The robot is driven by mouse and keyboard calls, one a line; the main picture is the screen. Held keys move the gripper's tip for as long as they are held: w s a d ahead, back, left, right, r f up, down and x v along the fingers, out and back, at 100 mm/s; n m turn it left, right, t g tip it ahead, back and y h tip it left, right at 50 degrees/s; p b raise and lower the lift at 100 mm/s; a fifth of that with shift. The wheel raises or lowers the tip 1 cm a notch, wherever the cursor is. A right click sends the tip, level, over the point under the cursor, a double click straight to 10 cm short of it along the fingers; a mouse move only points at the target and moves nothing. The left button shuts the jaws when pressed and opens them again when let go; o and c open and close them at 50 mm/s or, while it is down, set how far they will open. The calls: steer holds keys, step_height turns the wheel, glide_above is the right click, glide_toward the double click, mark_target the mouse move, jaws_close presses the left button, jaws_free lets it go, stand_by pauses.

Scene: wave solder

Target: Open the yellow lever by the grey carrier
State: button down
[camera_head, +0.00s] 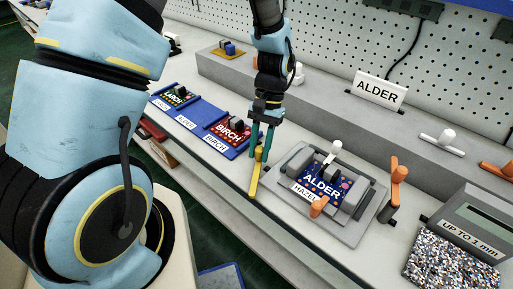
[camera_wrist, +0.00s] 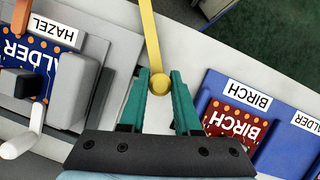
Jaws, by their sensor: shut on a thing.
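The yellow lever (camera_head: 254,178) stands beside the left side of the grey carrier (camera_head: 347,230). The wrist view shows the yellow lever (camera_wrist: 149,35) running from the top edge down to a round knob. My gripper (camera_head: 259,152) has its green fingers closed on this knob, one on each side; it also shows in the wrist view (camera_wrist: 160,83). The grey carrier (camera_wrist: 103,52) holds a blue board marked ALDER (camera_head: 322,187), with a HAZEL label in front.
An orange lever (camera_head: 319,206) and a white lever (camera_head: 335,148) sit at the carrier, another orange one (camera_head: 398,172) to its right. A blue rack (camera_head: 190,110) with LARCH and BIRCH boards lies left of my gripper. A grey ledge (camera_head: 310,107) runs behind.

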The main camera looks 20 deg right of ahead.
steer(key=shift+d+m, duration=0.15)
steer(key=shift+m, duration=0.25)
steer(key=c, duration=0.6)
jaws_free()
steer(key=b+v, duration=0.1)
steer(key=v, duration=0.4)
steer(key=b+v, duration=0.1)
steer(key=v, duration=0.4)
steer(key=shift+s+d+r, duration=0.1)
steer(key=shift+d+r, duration=0.05)
steer(key=shift+r, duration=0.25)
steer(key=w+a+r+n+t+h, duration=0.1)
steer(key=a+n, duration=0.1)
steer(key=a, duration=0.7)
steer(key=w+a+r+n+t+h, duration=0.1)
steer(key=a+n+t, duration=0.1)
steer(key=a, duration=0.7)
steer(key=w+a+r+n+t+h, duration=0.1)
steer(key=a+n, duration=0.3)
steer(key=a, duration=0.5)
steer(key=shift+w+a+r+t, duration=0.15)
steer(key=shift+w+a+t, duration=0.15)
steer(key=shift+w+t, duration=0.2)
